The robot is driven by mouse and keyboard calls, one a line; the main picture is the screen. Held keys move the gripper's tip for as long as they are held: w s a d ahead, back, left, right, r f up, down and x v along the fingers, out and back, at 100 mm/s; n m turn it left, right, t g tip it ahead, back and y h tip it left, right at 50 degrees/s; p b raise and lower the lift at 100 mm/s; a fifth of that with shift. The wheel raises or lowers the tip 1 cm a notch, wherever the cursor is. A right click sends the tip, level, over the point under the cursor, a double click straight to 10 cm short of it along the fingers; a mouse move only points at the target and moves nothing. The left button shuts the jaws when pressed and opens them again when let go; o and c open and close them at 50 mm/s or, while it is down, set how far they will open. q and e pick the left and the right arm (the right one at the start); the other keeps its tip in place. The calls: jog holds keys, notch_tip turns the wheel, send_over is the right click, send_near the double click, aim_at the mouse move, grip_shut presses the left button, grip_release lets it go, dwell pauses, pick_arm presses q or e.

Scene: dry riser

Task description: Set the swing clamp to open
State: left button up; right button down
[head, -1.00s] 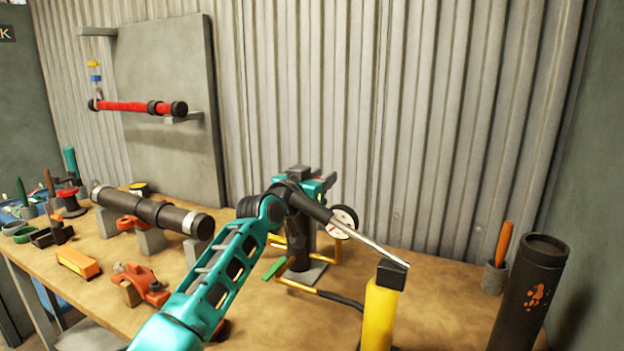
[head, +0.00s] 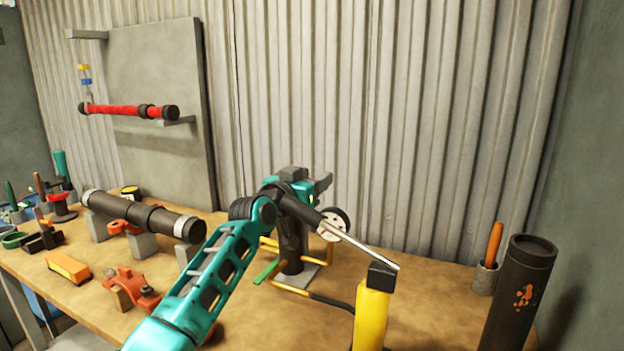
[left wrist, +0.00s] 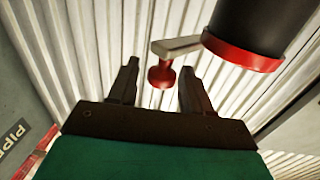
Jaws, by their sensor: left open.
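In the left wrist view, a grey arm with a red knob (left wrist: 161,76) on its end juts from a black cylinder with a red collar (left wrist: 240,52); I take this to be the swing clamp. My left gripper (left wrist: 155,85) is open, with one finger on each side of the red knob and visible gaps to both. In the head view, my left gripper (head: 322,184) is above a dark upright post (head: 291,250) on the bench. The clamp's red knob is hidden there by the gripper and wrist. My right gripper is not in view.
A silver rod (head: 360,246) slants down to a black-capped yellow post (head: 371,318). A white disc (head: 334,223) sits behind it. A black canister (head: 520,290) stands at the right. A clamped black pipe (head: 143,214) lies left. The bench's middle right is clear.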

pick_arm(q)
notch_tip(320, 180, up, 20)
jog(key=shift+p, duration=0.45)
